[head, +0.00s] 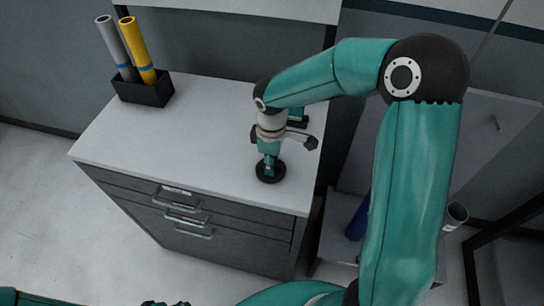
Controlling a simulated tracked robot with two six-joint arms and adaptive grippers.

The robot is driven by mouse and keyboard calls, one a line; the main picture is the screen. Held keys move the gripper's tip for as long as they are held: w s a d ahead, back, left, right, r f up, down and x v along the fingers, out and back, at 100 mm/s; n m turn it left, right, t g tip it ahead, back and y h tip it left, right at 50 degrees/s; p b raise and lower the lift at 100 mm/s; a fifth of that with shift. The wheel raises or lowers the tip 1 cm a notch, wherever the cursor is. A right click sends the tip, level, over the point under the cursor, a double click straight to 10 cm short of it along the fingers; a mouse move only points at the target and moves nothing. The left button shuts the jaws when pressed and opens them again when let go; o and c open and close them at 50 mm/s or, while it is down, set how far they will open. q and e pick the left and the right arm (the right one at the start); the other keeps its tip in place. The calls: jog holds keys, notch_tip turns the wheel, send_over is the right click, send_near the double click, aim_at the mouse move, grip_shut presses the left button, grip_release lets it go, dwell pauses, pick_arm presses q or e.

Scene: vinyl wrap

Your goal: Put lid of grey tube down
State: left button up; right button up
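The grey tube (113,45) stands tilted in a black holder (146,94) at the back left of the cabinet top, beside a yellow tube (136,46). My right gripper (268,167) points down over the right part of the cabinet top. Its fingers are close together on a round black disc, apparently the lid (271,176), which is at or just above the white surface. Whether the lid touches the surface is hard to tell. Dark parts, likely my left gripper (166,303), just show at the bottom edge; its state is unclear.
The white cabinet top (190,140) is clear between the holder and my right gripper. Drawers with handles (188,220) face front. Right of the cabinet, a blue object (357,218) and an open grey cylinder (456,214) stand lower down, partly behind my arm.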

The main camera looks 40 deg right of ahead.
notch_tip(320, 180, up, 12)
dwell(0.5)
jog(key=shift+r, duration=0.1)
